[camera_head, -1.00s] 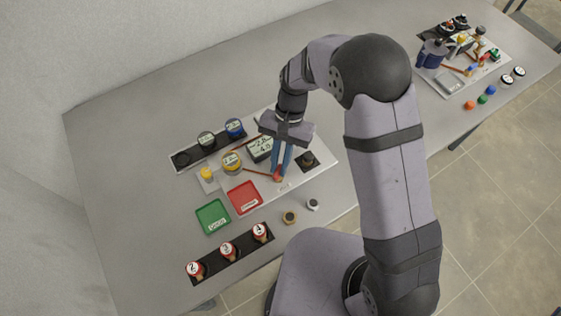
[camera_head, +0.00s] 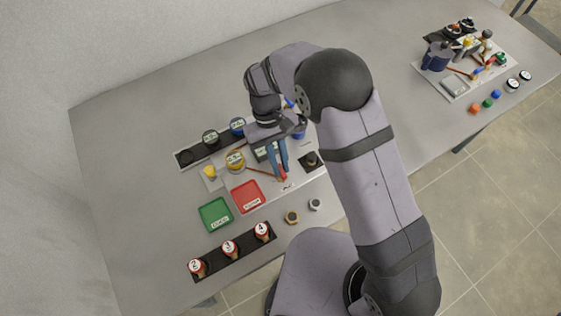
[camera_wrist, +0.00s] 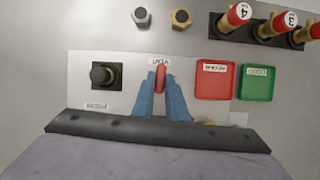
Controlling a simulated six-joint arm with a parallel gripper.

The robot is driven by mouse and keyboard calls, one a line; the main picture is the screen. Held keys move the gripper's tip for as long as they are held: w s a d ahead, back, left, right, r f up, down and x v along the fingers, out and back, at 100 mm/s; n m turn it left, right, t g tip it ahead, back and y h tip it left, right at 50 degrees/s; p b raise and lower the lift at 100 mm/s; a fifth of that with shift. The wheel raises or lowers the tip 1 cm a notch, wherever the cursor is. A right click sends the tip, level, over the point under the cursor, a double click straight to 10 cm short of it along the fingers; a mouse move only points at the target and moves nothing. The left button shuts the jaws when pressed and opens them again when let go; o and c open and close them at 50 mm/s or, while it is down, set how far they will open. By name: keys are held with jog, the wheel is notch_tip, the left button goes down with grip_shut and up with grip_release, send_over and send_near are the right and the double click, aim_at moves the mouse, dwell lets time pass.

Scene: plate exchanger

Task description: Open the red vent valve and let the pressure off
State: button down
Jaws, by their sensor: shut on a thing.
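The red vent valve handle (camera_wrist: 161,79) lies between the blue fingertips of my gripper (camera_wrist: 161,76), below a small label with print on it in the wrist view. My gripper is shut on this handle. In the head view the red handle (camera_head: 283,173) shows at the fingertips of my gripper (camera_head: 279,174), on the grey panel plate (camera_head: 300,177). My wrist and fingers hide part of the plate behind the valve. The turn angle of the valve is hard to read.
A black knob (camera_wrist: 103,76) stands beside the valve. A red tray (camera_wrist: 215,80) and a green tray (camera_wrist: 256,84) lie on the other side. Two nuts (camera_head: 292,217) (camera_head: 315,205) sit near the table's front edge. A black rack (camera_head: 238,254) holds several numbered red-topped parts.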

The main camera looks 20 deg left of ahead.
jog(key=shift+a+n, duration=0.1)
jog(key=shift+n, duration=0.4)
jog(key=c, duration=1.8)
grip_release()
jog(key=shift+o, duration=0.2)
jog(key=b+v, duration=0.2)
jog(key=v, duration=0.5)
jog(key=shift+r+b, duration=0.2)
jog(key=shift+b, duration=0.15)
